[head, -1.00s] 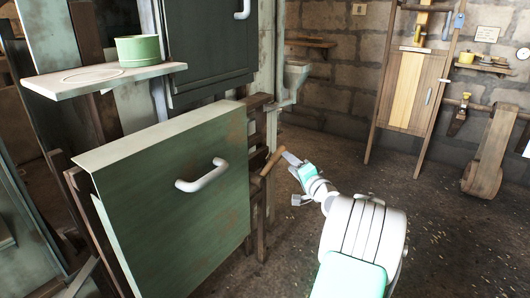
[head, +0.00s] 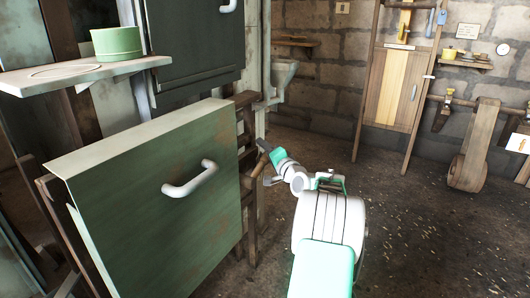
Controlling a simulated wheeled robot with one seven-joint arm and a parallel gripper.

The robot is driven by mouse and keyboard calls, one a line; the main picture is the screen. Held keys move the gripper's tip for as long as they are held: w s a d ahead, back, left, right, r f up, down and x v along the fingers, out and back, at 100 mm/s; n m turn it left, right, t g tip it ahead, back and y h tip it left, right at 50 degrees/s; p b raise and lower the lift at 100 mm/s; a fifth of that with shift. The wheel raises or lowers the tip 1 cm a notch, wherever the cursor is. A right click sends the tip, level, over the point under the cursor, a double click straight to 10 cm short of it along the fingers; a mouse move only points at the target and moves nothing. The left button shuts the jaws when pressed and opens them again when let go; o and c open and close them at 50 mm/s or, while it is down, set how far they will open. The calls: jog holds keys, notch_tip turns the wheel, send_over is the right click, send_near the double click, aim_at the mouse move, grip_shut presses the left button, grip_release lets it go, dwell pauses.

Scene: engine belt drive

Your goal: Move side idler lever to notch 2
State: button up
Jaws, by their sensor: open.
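The side idler lever looks to be the short wooden handle (head: 258,167) sticking out from the wooden frame, just right of the green panel, in the head view. It is small and partly hidden by my gripper. My gripper (head: 266,164) is open, with one dark finger above the handle and a grey finger below it. The handle's end appears to lie at or between the fingers; I cannot tell whether they touch it. The notches are too small or hidden to make out.
The green panel (head: 140,205) with a white handle (head: 190,180) stands close on the left. A shelf (head: 85,76) above it holds a green pot (head: 117,43). A wooden rack (head: 398,90) stands at the back wall.

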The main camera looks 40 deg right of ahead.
jog(key=shift+c, duration=0.2)
grip_shut()
dwell(1.1)
